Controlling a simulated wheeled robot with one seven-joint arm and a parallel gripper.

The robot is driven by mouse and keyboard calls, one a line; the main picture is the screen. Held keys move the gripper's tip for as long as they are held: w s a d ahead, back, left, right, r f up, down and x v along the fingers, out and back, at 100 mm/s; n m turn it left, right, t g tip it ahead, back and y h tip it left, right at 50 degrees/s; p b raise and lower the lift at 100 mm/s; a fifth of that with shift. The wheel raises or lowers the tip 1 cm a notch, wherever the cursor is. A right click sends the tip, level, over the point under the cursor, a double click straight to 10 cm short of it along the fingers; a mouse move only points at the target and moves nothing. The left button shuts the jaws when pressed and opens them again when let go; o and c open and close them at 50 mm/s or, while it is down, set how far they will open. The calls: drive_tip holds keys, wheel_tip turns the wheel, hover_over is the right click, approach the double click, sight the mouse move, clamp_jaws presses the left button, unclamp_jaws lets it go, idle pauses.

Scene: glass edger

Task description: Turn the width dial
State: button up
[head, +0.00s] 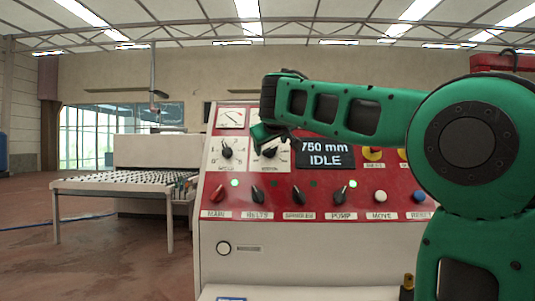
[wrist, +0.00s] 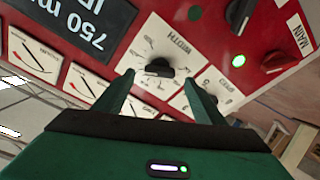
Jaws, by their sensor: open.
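The width dial (wrist: 158,68) is a black pointer knob on a white scale plate marked WIDTH. In the wrist view it sits between my two fingertips, with a gap on each side. In the head view the dial (head: 270,153) is just left of the display, partly covered by my gripper (head: 266,138). My gripper (wrist: 158,78) is open and empty, facing the panel. How far the fingertips are from the panel is hard to tell. The display (head: 325,154) reads 750 mm and IDLE.
A second dial (head: 227,152) is close on the left. Below is a row of switches, including a red MAIN knob (head: 217,194), and a white button (head: 380,197). Green lamps are lit. Gauges sit above the dials. A roller table (head: 120,183) stands at left.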

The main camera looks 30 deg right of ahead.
sight(270, 149)
drive_tip(key=shift+x, duration=2.4)
drive_tip(key=c, duration=1.1)
